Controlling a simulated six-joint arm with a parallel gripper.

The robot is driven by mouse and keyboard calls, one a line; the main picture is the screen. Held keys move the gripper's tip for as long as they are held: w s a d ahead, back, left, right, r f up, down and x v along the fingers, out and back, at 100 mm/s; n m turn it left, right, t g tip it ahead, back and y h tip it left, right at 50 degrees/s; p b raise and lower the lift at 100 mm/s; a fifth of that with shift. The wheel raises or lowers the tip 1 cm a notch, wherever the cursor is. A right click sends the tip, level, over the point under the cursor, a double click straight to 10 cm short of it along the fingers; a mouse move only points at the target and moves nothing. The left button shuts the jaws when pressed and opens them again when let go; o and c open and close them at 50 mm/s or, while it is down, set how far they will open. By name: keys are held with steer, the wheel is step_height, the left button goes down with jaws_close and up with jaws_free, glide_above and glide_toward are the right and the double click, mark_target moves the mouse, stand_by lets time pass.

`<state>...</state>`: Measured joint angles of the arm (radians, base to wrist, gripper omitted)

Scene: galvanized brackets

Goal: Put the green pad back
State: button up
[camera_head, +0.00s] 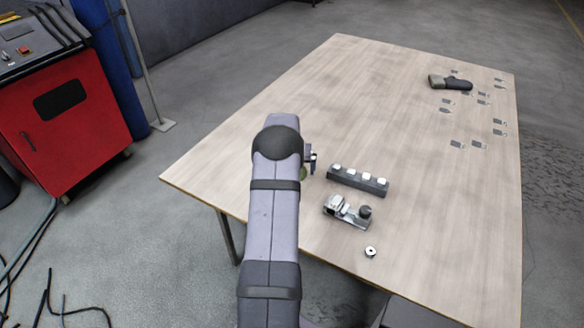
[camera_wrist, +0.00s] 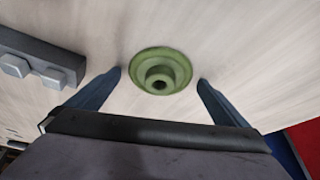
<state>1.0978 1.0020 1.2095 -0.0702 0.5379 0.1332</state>
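The green pad (camera_wrist: 176,68) is a round disc with a raised hub and a dark centre hole. In the wrist view it lies on the wooden table between the tips of my gripper (camera_wrist: 161,80), with a gap on each side. My gripper is open and empty. In the head view my arm hides most of the gripper, and only a sliver of the green pad (camera_head: 303,173) shows beside it. A dark block (camera_head: 345,178) with several white knobs on top stands to the right of the gripper; its end (camera_wrist: 62,62) also shows at the left of the wrist view.
A metal clamp-like device (camera_head: 346,211) with a dark knob and a small round white disc (camera_head: 370,252) lie nearer the table's front edge. The table's middle is clear.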

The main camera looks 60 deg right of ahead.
steer(key=shift+a+r, duration=0.15)
steer(key=shift+r, duration=0.5)
steer(key=v, duration=1.1)
steer(key=shift+b, duration=0.45)
steer(key=w+a+n+y, duration=0.1)
steer(key=w+a+n, duration=0.3)
steer(key=a, duration=1.1)
steer(key=w+a+n+y, duration=0.25)
steer(key=w+a, duration=0.25)
steer(key=a, duration=0.9)
steer(key=s+a+n, duration=0.2)
steer(key=s+a, duration=0.2)
steer(key=a, duration=0.3)
steer(key=s+a+f+n+g, duration=0.1)
steer(key=s+a+n, duration=0.1)
steer(key=s+a, duration=0.3)
steer(key=s+a+f+n, duration=0.1)
steer(key=s+a+n, duration=0.2)
steer(key=a, duration=0.8)
steer(key=shift+s+f+g+y, duration=0.25)
steer(key=shift+s+g+y, duration=0.15)
steer(key=shift+s, duration=0.25)
